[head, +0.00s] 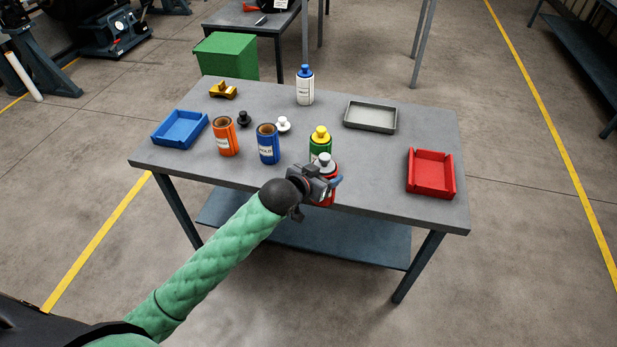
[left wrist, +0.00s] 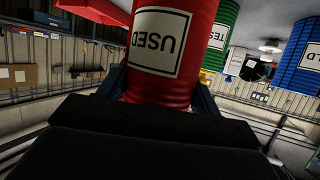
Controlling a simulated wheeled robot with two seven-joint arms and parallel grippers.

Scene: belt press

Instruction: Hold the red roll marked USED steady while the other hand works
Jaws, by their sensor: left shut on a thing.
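My left gripper (head: 327,184) is shut on the roll from the front, one finger on each side in the left wrist view. The gripper partly hides the roll in the head view. I cannot tell whether its base touches the table. My right gripper is not in view.
A green roll (head: 320,147) with a yellow knob stands close behind. A blue roll (head: 268,147), an orange roll (head: 226,140) and a white roll (head: 305,91) stand on the table (head: 385,185). A red tray (head: 431,188), blue tray (head: 178,142) and grey tray (head: 370,128) lie around. The front right is clear.

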